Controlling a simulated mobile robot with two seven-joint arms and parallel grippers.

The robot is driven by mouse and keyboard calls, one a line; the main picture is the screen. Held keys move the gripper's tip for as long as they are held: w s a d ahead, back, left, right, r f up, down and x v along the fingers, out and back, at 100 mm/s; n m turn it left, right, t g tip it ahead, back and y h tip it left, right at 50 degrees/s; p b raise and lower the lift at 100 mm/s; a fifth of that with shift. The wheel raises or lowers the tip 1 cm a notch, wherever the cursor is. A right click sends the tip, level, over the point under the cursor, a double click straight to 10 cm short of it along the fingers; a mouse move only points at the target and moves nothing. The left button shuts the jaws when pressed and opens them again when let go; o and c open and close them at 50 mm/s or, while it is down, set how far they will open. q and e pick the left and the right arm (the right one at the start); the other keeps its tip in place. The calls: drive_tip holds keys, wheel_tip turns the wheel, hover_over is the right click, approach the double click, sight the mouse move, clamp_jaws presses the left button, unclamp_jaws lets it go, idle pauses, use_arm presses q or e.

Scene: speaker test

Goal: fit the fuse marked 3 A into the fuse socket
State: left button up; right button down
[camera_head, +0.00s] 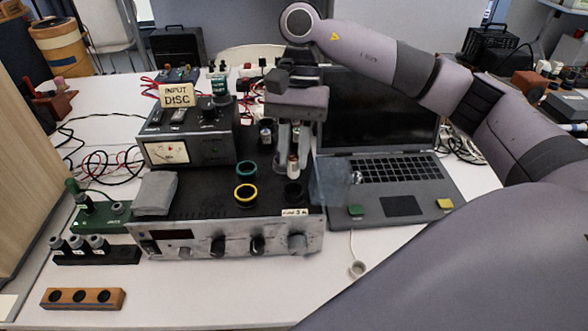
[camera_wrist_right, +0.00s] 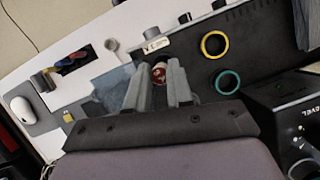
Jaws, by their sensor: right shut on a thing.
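My right gripper (camera_head: 293,168) is above the front right part of the black-topped device. It is shut on a small fuse (camera_head: 293,163) with a pale body and a reddish end; in the right wrist view the fuse (camera_wrist_right: 158,73) shows end-on between the fingers. I cannot read its marking. A dark round socket (camera_head: 293,190) is in the device top just below the fuse, behind a label reading FUSE 3 A (camera_head: 295,212). The fuse appears above the socket; the exact gap is unclear. In the wrist view the socket is not clearly visible. My left gripper is not in view.
A yellow ring (camera_head: 246,193) and a teal ring (camera_head: 246,169) lie left of the socket. A small cylinder (camera_head: 266,136) stands behind. A meter box (camera_head: 187,140) is at left.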

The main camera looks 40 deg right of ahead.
sight(294, 172)
wheel_tip(294, 172, down, 4)
drive_tip(key=shift+f, duration=0.25)
drive_tip(key=shift+f+b, duration=0.35)
drive_tip(key=c, duration=1.3)
unclamp_jaws()
drive_tip(key=shift+r, duration=0.1)
